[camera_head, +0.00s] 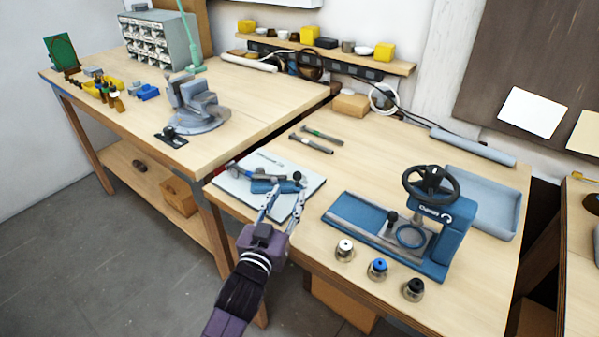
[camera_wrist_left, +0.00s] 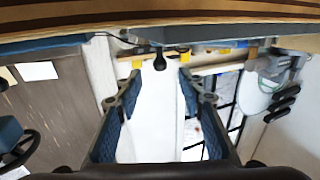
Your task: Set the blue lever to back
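A small blue lever unit (camera_head: 270,187) with a black ball knob (camera_head: 297,176) sits on the white board at the front left of the right-hand bench. The unit's exact lever angle is hard to make out. My left gripper (camera_head: 286,191) is open just in front of it, with its two fingers pointing at it. In the left wrist view a black knob (camera_wrist_left: 160,62) on a short stem shows between and beyond the open fingertips (camera_wrist_left: 160,77), apart from both. My right gripper is in neither view.
A white board (camera_head: 308,185) also carries a grey-blue tool. To the right stands a blue press (camera_head: 453,232) with a black handwheel (camera_head: 430,183). White, blue and black-topped pieces line the front edge. A vise (camera_head: 200,108) stands on the left bench.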

